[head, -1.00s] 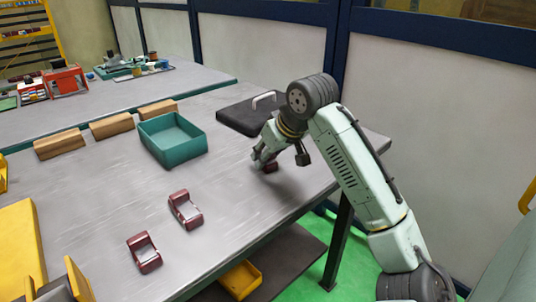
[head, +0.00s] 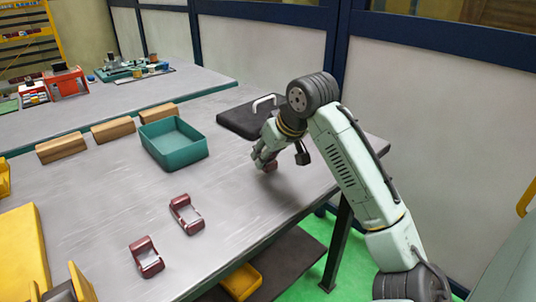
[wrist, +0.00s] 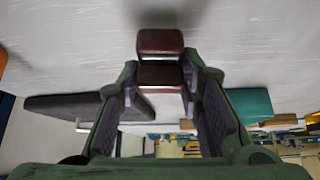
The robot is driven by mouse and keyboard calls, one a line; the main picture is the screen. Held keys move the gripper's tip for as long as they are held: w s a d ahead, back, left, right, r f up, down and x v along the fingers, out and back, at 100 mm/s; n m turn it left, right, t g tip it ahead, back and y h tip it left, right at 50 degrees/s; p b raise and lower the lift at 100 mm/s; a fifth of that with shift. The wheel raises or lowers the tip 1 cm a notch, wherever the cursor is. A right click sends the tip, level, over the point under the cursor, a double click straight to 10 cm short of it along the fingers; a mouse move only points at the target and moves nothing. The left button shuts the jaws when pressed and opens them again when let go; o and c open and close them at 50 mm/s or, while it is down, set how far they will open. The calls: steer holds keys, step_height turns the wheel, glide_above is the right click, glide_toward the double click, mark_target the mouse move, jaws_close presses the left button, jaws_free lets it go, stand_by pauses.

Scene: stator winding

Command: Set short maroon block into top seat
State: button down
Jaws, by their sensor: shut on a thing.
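My gripper (head: 264,162) is at the far right part of the grey table and is shut on a maroon block (head: 271,166). In the head view the fingers partly hide the block. In the wrist view the maroon block (wrist: 160,76) sits between my fingertips (wrist: 160,84), with two dark red faces and a pale strip between them. I cannot tell whether it touches the table. Two other maroon pieces, each with a pale middle, lie apart on the table: one nearer the middle (head: 177,206) and one nearer the front (head: 138,247). I cannot make out the top seat.
A teal bin (head: 150,152) stands left of my gripper. A black pad with a pale handle (head: 231,124) lies behind it. Several wooden blocks (head: 62,150) line the back. Yellow fixtures (head: 18,255) are at the left. The table between bin and maroon pieces is clear.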

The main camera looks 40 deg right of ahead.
steer(key=shift+r+p, duration=1.7)
steer(key=shift+r, duration=0.65)
steer(key=shift+f, duration=0.1)
